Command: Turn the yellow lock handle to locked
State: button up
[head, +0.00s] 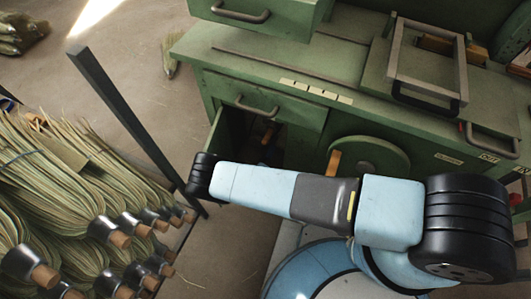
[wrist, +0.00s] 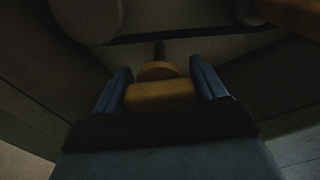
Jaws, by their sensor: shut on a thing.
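In the wrist view, my gripper (wrist: 162,98) has its two blue fingers on either side of a dull yellow block (wrist: 160,95), which looks like the lock handle. The gripper is shut on it. A round tan end and a dark thin shaft show just behind the block. The picture is dark, so the handle's angle and lock marks cannot be read. In the head view my arm reaches left across the front of the green machine; its fingers and the held handle cannot be made out there.
The green machine (head: 230,47) has an open dark compartment (head: 262,150) behind my arm. A green wheel (head: 375,158) with an orange-yellow lever (head: 334,163) is beside it. A dark post (head: 118,115) and bundled broom straw (head: 50,170) stand at left.

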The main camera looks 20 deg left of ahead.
jog(key=shift+s+a+n, duration=0.15)
jog(key=shift+a+n, duration=0.1)
jog(key=shift+n, duration=0.55)
jog(key=o, duration=1)
jog(key=shift+d, duration=0.1)
jog(key=s, duration=0.9)
jog(key=s+a, duration=0.1)
jog(key=s, duration=0.3)
jog(key=shift+s+f, duration=0.1)
jog(key=shift+s, duration=0.2)
